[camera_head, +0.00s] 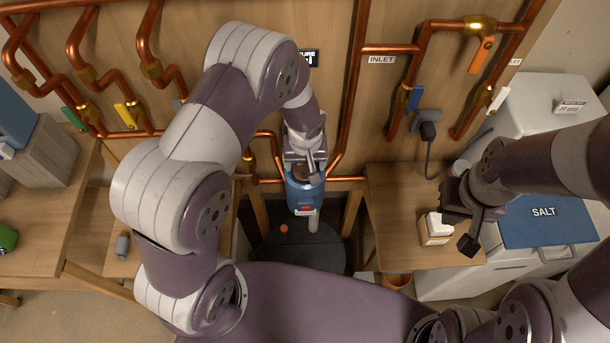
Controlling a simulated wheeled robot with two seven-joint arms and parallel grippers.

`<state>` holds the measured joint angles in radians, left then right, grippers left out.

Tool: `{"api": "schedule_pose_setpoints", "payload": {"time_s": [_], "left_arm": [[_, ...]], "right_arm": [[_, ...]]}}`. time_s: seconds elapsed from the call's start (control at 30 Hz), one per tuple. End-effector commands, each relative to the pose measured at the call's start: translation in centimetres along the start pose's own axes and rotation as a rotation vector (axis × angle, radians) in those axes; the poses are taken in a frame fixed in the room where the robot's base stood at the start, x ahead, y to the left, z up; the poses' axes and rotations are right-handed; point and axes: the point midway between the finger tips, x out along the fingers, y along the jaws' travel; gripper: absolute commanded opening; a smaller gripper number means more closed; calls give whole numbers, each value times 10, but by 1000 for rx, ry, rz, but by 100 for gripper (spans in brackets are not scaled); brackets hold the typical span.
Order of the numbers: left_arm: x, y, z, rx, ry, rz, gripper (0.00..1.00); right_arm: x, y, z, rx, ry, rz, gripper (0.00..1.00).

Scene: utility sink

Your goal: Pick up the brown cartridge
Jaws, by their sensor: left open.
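The brown cartridge (302,171) seems to be the brown round top showing at the mouth of a blue cylindrical housing (304,195) in the middle of the view. Most of it is hidden by the housing and my gripper. My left gripper (304,168) is over the housing's mouth, pointing down, with its open jaws around or just above the brown top; I cannot tell whether they touch it. My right gripper (461,228) is open above the right wooden bench, beside a small white and orange-brown box (436,230).
Copper pipes with coloured valve handles run over the wooden back wall. A dark round container (300,250) stands below the housing. A blue SALT lid (548,222) lies at the right. A wooden bench (45,220) is at the left, and a plug (428,130) hangs behind the right bench.

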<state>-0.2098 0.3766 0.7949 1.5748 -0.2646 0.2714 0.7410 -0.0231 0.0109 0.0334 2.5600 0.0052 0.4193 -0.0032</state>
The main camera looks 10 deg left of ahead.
Motion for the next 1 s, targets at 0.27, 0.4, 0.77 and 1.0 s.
{"api": "schedule_pose_setpoints", "payload": {"time_s": [0.27, 0.4, 0.77, 1.0], "left_arm": [[0, 0, 0, 0, 0, 0, 2], [-1, 0, 0, 0, 1, 0, 0], [-26, 0, -5, 0, 4, 2, 0], [-86, 1, -14, 0, 7, 4, 0]], "right_arm": [[0, 0, 0, 0, 0, 0, 0], [0, 0, 0, 0, 0, 0, 0], [7, 0, 1, 0, 0, 0, 0], [23, 0, 3, 0, 0, 0, 0]]}}
